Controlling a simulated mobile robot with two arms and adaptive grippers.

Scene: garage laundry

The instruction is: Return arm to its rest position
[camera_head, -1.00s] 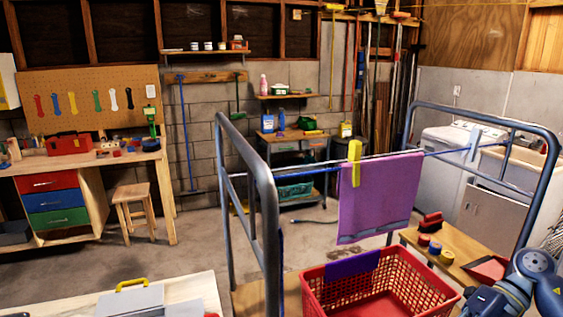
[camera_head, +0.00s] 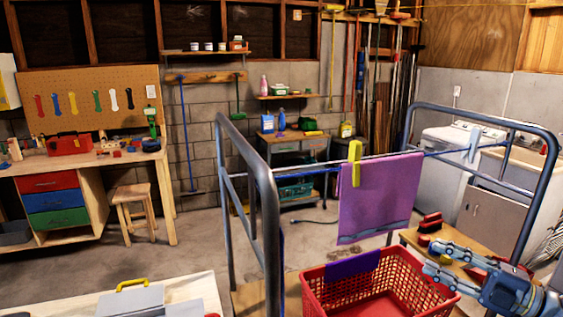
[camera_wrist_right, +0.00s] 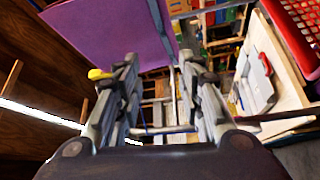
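My right gripper (camera_head: 432,257) is at the lower right of the head view, pointing left beside the red basket. Its two fingers are spread apart with nothing between them. The right wrist view also shows the open, empty fingers (camera_wrist_right: 160,64). My left gripper is in neither view.
A purple cloth (camera_head: 378,198) hangs on a line with a yellow clothespin (camera_head: 354,163), between blue metal rails (camera_head: 270,215). The red basket (camera_head: 310,288) stands below, with dark purple fabric (camera_head: 352,266) over its rim. A wooden bench with small items stands behind my right gripper.

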